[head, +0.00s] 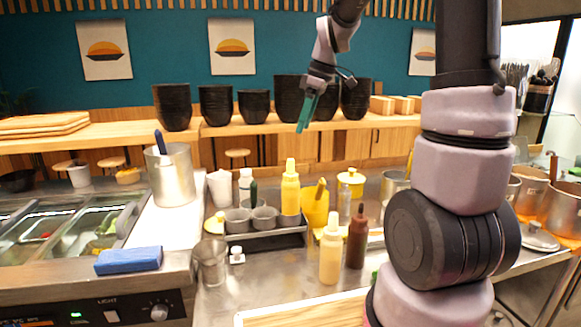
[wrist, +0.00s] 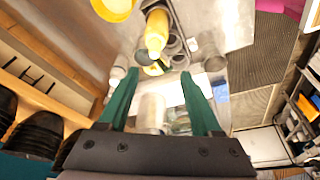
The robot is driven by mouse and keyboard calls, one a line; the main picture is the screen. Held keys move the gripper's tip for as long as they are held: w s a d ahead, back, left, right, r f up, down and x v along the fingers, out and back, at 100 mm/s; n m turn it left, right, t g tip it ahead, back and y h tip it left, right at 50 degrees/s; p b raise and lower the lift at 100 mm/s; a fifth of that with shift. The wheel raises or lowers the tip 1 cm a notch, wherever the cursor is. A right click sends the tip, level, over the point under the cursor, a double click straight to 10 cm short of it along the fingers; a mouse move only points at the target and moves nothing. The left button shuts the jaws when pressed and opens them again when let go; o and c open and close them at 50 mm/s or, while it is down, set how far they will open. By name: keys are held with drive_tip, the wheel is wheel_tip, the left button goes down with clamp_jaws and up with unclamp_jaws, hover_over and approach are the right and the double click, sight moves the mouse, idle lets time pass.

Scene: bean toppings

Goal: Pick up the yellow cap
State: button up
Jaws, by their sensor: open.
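A round yellow cap with a small knob (head: 350,178) sits on a container at the back of the steel counter, right of the yellow pot (head: 315,207). Another yellow-topped item (head: 216,222) stands at the left end of the condiment tray, and I cannot tell which one the task means. My gripper (head: 304,118) is raised high above the counter, in front of the black bowls, apart from both. In the wrist view my gripper (wrist: 159,78) has its green fingers spread, with nothing held between them. A yellow round thing (wrist: 115,6) is cut off at the top edge there.
A yellow squeeze bottle (head: 290,190) and grey cups (head: 238,220) stand in the tray (head: 282,232). A cream bottle (head: 330,252) and a brown bottle (head: 356,240) stand in front. A metal pot (head: 170,178) stands left. Black bowls (head: 255,106) line the shelf.

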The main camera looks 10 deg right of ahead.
sight(291, 159)
drive_tip(key=shift+n+g, duration=0.4)
drive_tip(key=shift+n, duration=0.4)
drive_tip(key=x, duration=0.4)
drive_tip(key=w+x, duration=0.1)
drive_tip(key=x, duration=0.3)
drive_tip(key=w+x, duration=0.1)
drive_tip(key=x, duration=0.4)
drive_tip(key=shift+d, duration=0.1)
drive_tip(key=c, duration=1)
drive_tip(key=shift+r, duration=0.1)
